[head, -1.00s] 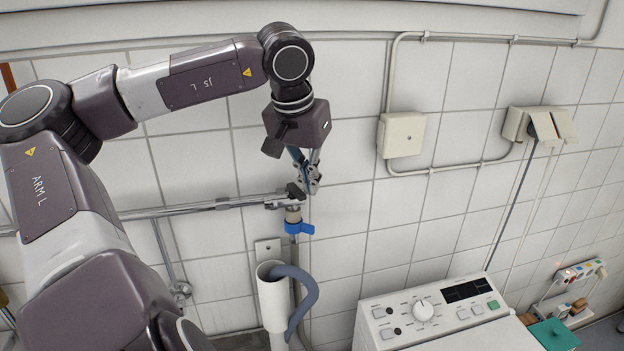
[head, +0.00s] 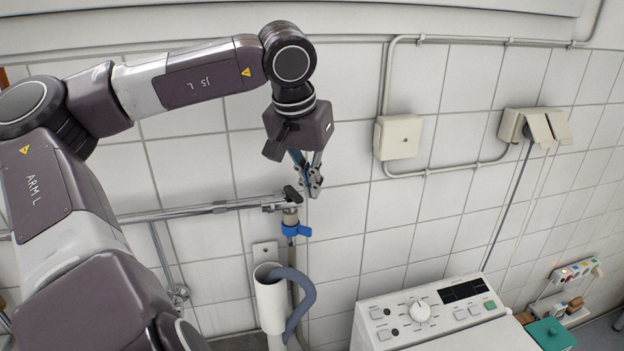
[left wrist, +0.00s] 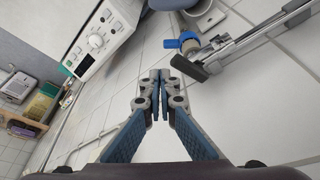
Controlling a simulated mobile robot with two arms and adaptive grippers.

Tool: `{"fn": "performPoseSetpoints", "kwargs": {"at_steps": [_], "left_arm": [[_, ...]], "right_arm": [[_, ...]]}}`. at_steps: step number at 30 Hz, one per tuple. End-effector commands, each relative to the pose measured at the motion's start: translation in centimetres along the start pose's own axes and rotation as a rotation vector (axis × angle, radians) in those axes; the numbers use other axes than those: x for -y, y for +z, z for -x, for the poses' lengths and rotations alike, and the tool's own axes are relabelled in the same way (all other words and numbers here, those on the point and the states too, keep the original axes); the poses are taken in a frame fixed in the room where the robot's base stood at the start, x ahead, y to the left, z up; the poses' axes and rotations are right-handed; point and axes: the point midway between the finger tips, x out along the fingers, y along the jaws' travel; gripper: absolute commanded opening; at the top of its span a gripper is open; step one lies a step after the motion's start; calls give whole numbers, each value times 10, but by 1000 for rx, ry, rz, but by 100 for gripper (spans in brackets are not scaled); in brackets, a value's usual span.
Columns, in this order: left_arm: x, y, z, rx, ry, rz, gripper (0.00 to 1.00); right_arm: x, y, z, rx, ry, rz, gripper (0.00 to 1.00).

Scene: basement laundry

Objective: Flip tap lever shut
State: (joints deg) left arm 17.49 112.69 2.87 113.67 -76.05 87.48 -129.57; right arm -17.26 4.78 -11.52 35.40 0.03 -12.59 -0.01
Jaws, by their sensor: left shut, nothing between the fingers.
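The tap sits at the right end of a metal wall pipe (head: 205,208). Its short dark lever (head: 291,194) is on top, slanted across the pipe's line; it also shows in the left wrist view (left wrist: 189,68). Below hang a pale collar (head: 290,215) and a blue fitting (head: 297,231). My left gripper (head: 315,190) points down, just right of the lever. Its fingers are shut and empty, and in the left wrist view the fingertips (left wrist: 154,90) show apart from the lever, which lies up and right of them. My right gripper is not in view.
A white standpipe (head: 270,302) with a grey hose (head: 304,300) stands below the tap. A washing machine (head: 428,312) is at lower right. A junction box (head: 398,138) and conduit are on the tiled wall to the right. The wall beside the gripper is bare.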

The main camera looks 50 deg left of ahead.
Motion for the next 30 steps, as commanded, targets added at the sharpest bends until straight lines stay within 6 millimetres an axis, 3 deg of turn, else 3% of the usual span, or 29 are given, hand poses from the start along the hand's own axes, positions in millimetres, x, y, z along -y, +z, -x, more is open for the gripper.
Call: {"fn": "performPoseSetpoints", "kwargs": {"at_steps": [9, 15, 21, 30], "left_arm": [[0, -1, 66, -6, -2, 2, 0], [0, 0, 98, -3, -1, 2, 0], [-1, 0, 111, -2, 0, -1, 0], [0, 0, 112, -2, 0, -1, 0]], "right_arm": [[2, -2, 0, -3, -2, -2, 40], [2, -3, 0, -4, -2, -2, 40], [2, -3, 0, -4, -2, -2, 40], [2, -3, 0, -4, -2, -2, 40]]}}
